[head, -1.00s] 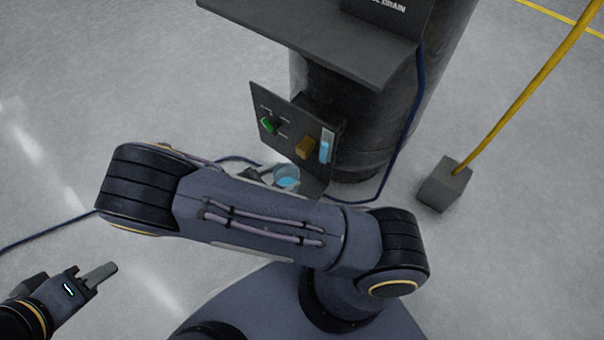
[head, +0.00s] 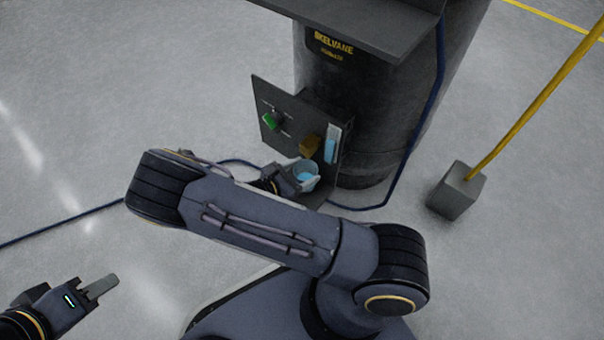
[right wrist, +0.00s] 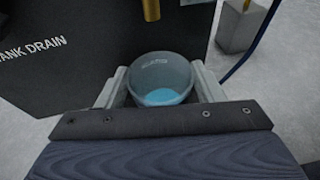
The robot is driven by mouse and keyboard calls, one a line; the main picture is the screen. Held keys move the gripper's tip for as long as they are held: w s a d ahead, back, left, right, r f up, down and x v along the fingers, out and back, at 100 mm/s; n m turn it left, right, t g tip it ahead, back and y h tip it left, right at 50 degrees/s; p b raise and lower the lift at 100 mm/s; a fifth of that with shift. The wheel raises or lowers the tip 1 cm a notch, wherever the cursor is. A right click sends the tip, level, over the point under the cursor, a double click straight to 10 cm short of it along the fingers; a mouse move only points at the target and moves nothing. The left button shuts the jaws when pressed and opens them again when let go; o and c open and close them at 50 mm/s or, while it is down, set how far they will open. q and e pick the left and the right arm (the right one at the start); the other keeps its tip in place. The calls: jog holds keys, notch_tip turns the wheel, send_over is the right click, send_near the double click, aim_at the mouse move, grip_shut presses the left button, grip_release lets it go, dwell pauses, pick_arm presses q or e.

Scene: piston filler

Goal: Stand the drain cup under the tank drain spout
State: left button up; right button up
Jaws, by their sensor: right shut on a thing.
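The drain cup (head: 306,172), grey with blue at its bottom, is held low in front of the tank's panel in the head view. It also shows upright between the fingers in the right wrist view (right wrist: 161,80). My right gripper (head: 292,180) is shut on it, partly hidden behind my arm. The brass tank drain spout (head: 309,146) is just above the cup in the head view. In the right wrist view the spout's end (right wrist: 151,10) is beyond the cup's far rim. My left gripper (head: 100,287) is at lower left, away from everything; its finger gap is unclear.
The dark panel (head: 268,97) carries a green valve knob (head: 270,121) and a blue level gauge (head: 330,148). A dark shelf (head: 350,28) overhangs the tank (head: 385,110). A blue hose lies on the floor. A grey block with a yellow pole (head: 457,190) stands right.

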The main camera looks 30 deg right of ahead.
jog(key=o, duration=1.3)
jog(key=shift+c, duration=0.2)
jog(key=shift+a+r, duration=0.25)
jog(key=shift+a, duration=0.05)
jog(key=p+v, duration=0.4)
jog(key=v, duration=0.7)
jog(key=shift+a, duration=0.25)
jog(key=shift+s, duration=0.15)
